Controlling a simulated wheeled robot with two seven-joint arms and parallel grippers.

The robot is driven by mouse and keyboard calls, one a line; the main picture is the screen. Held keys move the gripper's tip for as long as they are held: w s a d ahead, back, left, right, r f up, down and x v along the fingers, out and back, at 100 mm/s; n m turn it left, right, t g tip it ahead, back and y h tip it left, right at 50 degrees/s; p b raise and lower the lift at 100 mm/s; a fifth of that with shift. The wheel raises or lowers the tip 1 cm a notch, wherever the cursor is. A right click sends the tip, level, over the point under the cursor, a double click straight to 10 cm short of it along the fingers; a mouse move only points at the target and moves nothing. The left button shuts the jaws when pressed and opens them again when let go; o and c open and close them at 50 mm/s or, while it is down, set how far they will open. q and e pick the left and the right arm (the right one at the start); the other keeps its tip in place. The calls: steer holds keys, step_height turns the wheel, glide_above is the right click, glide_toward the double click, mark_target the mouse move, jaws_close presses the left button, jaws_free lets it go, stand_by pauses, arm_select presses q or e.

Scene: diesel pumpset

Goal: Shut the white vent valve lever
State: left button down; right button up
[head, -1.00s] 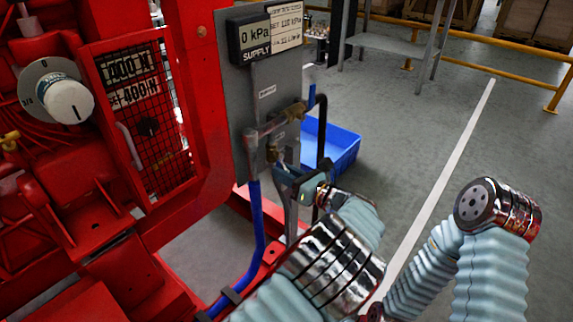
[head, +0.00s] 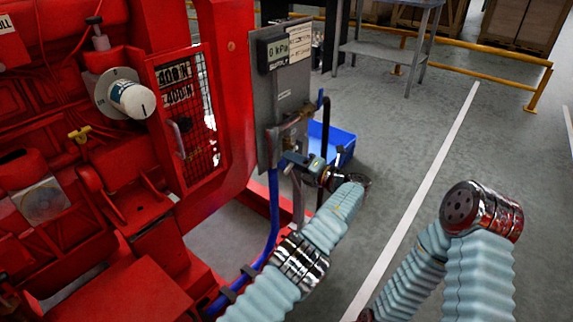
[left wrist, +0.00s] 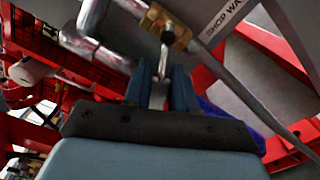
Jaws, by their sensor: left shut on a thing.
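The white vent valve lever (left wrist: 163,63) shows in the left wrist view as a short pale bar below a brass valve body (left wrist: 165,28). My left gripper (left wrist: 158,88) is shut on the lever, which stands between its two blue-grey fingers. In the head view the left gripper (head: 294,160) is at the lower part of the grey panel (head: 285,98), just below the brass fittings (head: 290,136). The fingers hide the lever there. My right arm shows at the right, but its gripper is out of view.
The red pumpset (head: 120,190) fills the left side. A blue hose (head: 274,205) runs down beside my left arm. Open grey floor lies to the right, with a bench (head: 395,50) and yellow rail farther back.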

arm_select(q)
steer(key=shift+s+r+m+p, duration=0.1)
steer(key=shift+r+m+p, duration=0.25)
steer(key=shift+m, duration=0.55)
steer(key=shift+r+m+p, duration=0.3)
steer(key=shift+m+p, duration=0.25)
steer(key=shift+m, duration=0.75)
steer(key=c, duration=1)
jaws_free()
steer(key=shift+r, duration=0.1)
